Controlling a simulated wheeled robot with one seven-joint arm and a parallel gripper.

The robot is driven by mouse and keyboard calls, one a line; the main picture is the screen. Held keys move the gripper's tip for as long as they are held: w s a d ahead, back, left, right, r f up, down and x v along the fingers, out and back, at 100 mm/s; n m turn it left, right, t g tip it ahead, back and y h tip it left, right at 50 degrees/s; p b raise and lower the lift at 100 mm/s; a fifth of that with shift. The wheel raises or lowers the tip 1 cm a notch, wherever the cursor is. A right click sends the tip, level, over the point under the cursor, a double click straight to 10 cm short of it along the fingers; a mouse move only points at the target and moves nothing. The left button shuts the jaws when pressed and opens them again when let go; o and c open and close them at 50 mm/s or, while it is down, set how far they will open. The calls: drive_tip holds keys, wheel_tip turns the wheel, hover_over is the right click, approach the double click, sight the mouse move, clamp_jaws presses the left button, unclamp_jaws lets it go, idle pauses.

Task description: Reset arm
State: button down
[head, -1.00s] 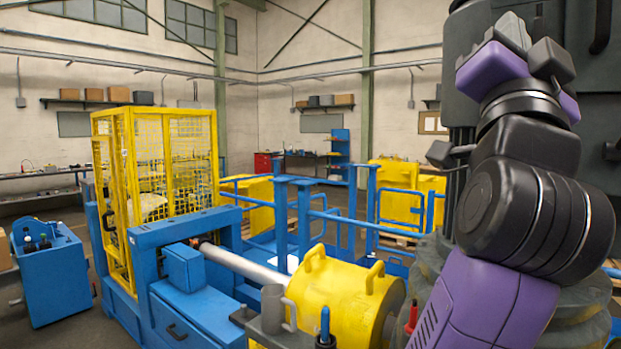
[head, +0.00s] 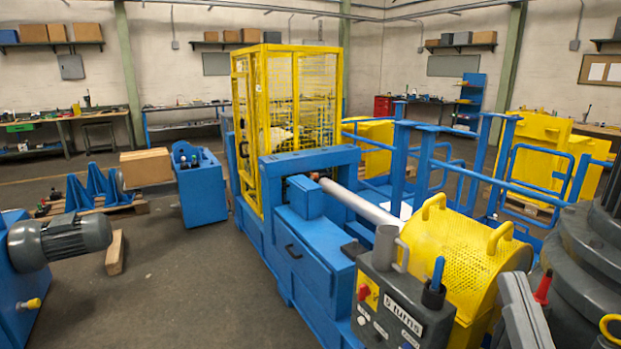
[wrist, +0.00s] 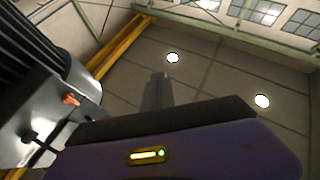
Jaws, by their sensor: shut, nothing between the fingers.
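My gripper (wrist: 158,88) shows in the wrist view as dark grey fingers standing together beyond the black and purple wrist housing. It is shut and empty, and it points up toward the ceiling and its round lamps. In the head view my gripper is not seen, and the purple and black arm is out of the picture.
A blue machine (head: 318,246) with a yellow mesh cage (head: 290,110) stands mid-view. A yellow perforated drum guard (head: 462,262) and a control box (head: 398,308) are close in front. A grey motor (head: 62,240) is at left.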

drive_tip(key=s+a+f+g, duration=0.1)
drive_tip(key=s+f+g, duration=0.4)
drive_tip(key=s+f, duration=0.8)
drive_tip(key=s+a+f+m+g+y, duration=0.1)
drive_tip(key=s+f+g, duration=0.4)
drive_tip(key=s+f, duration=0.9)
drive_tip(key=shift+a+f, duration=0.4)
drive_tip(key=shift+f, duration=0.15)
